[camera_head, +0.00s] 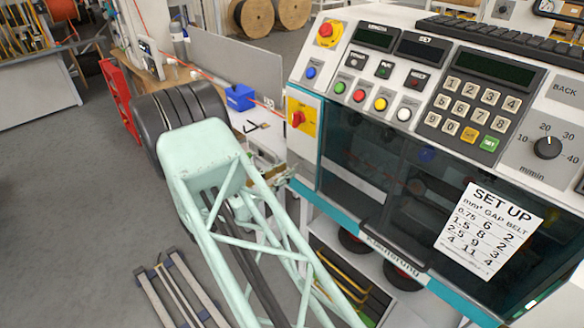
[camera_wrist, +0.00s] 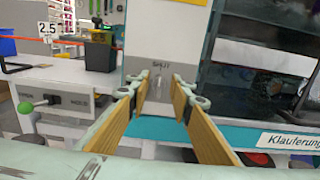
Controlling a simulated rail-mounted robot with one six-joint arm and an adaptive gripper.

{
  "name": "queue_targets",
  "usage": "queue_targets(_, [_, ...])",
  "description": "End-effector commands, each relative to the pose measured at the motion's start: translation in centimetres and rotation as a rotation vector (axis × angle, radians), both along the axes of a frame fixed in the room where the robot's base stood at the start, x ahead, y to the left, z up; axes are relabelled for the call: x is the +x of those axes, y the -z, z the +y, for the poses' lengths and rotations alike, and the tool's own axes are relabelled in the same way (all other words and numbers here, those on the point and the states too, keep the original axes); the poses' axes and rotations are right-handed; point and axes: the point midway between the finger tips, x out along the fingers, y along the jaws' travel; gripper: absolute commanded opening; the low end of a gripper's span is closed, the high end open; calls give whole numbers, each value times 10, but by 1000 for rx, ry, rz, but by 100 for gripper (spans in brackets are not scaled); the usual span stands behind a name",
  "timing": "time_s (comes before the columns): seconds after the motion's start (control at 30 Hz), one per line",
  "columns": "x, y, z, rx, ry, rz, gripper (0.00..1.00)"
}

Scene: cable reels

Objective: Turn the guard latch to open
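In the wrist view, a pale machine panel (camera_wrist: 190,50) carries the printed word SHUT. A small grey metal piece (camera_wrist: 158,73), likely the guard latch, shows just below that word; its details are too small to tell. My gripper (camera_wrist: 159,86) is open and empty, its two fingers with yellow-brown pads to the left and right of the latch. I cannot tell whether they touch it. In the head view, my gripper (camera_head: 276,184) is beside the machine's lower left edge, partly hidden by my mint-green arm. The latch cannot be made out there.
The machine's dark window (camera_head: 370,165) and teal lower edge (camera_head: 325,207) are right of my gripper. A red knob on a yellow plate (camera_head: 298,119) sits above it. In the wrist view, a green ball knob (camera_wrist: 25,107) stands at left.

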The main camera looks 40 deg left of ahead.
Motion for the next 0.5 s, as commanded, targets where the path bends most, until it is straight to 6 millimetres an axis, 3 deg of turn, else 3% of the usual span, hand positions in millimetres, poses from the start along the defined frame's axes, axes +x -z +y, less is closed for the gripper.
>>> queue_targets(0.2, [25, 0, -4, 0, 1, 0, 20])
queue_targets(0.5, [40, 0, -6, -1, -1, 0, 20])
